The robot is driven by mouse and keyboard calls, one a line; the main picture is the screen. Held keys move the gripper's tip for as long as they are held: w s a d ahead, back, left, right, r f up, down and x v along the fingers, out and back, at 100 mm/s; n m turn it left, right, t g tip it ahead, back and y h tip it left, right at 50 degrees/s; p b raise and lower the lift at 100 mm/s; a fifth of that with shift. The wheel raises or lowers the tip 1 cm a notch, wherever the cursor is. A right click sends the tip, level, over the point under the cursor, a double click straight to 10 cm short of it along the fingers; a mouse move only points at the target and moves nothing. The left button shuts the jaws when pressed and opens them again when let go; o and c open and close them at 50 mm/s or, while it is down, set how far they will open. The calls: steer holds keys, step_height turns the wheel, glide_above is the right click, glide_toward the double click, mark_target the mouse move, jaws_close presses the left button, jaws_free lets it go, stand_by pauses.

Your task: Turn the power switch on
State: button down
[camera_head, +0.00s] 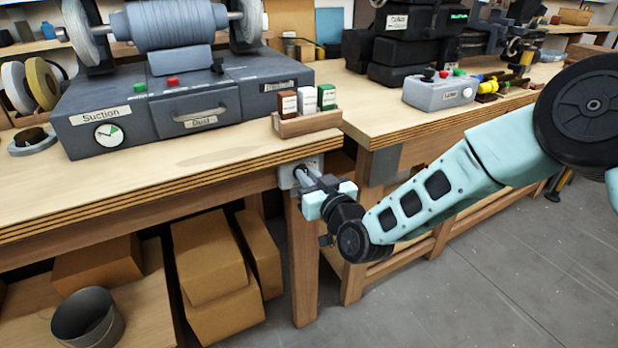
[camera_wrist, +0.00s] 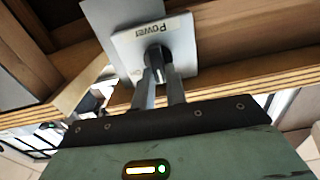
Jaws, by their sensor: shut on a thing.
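The power switch is a pale square plate (camera_wrist: 180,47) labelled "Power", with a dark rotary knob (camera_wrist: 155,62) at its middle. It is mounted on the front of the workbench, under the top's edge. In the wrist view my gripper (camera_wrist: 158,72) has its two fingers on either side of the knob, shut on it. A faint mark shows on the plate left of the knob; I cannot read it surely. In the head view my gripper (camera_head: 303,178) reaches the plate (camera_head: 286,176) at the bench corner, and the knob is hidden there by the fingers.
Above the switch, a wooden holder (camera_head: 308,123) with small boxes stands at the bench corner. A grey suction machine (camera_head: 190,105) stands on the bench. Cardboard boxes (camera_head: 208,258) and a metal bucket (camera_head: 87,318) sit below. The floor (camera_head: 440,300) at right is clear.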

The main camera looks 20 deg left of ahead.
steer(key=shift+w+d+f+m+b, duration=0.2)
steer(key=shift+m+b, duration=1.35)
steer(key=shift+m, duration=1.35)
steer(key=shift+w+d+f+m+b, duration=0.1)
steer(key=shift+f+m+b, duration=0.15)
steer(key=shift+m+b, duration=1.95)
steer(key=shift+w+d+f+m+b, duration=0.15)
steer(key=shift+m+b, duration=0.7)
steer(key=shift+m, duration=3.05)
steer(key=c, duration=1.4)
jaws_free()
steer(key=shift+c, duration=0.2)
steer(key=p+v, duration=0.1)
steer(key=v, duration=1.6)
steer(key=shift+s, duration=0.25)
